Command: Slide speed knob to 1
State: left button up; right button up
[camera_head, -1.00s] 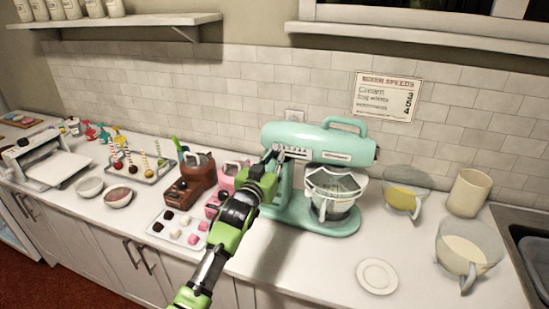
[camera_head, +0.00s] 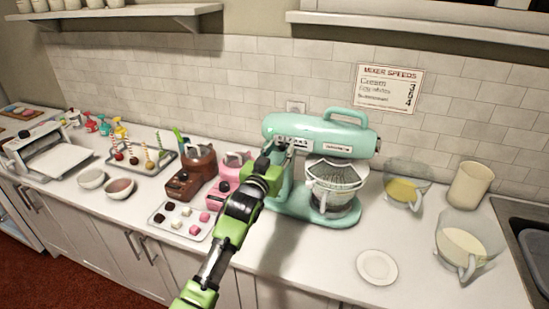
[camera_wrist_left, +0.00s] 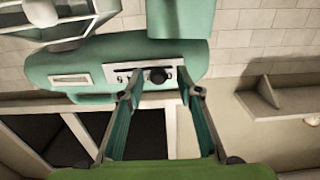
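The mint-green mixer (camera_head: 318,130) stands on the counter with its bowl (camera_head: 332,200) under its head. A pale speed plate (camera_head: 297,142) is on the side of its head. In the left wrist view, which looks upside down, the plate (camera_wrist_left: 122,77) carries a dark round speed knob (camera_wrist_left: 158,76). My left gripper (camera_head: 276,158) is at the mixer's head, by the plate. In the wrist view, my left gripper (camera_wrist_left: 157,86) has its two fingers apart, one on each side of the knob. Contact with the knob cannot be made out. My right gripper is out of view.
A "mixer speeds" sign (camera_head: 389,89) hangs on the tiled wall. A small plate (camera_head: 377,267) and glass jugs (camera_head: 463,245) are to the right.

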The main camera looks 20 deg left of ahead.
pick_arm(q)
jog(key=s, duration=1.1)
jog(key=shift+s+a, duration=0.3)
jog(key=shift+s, duration=0.05)
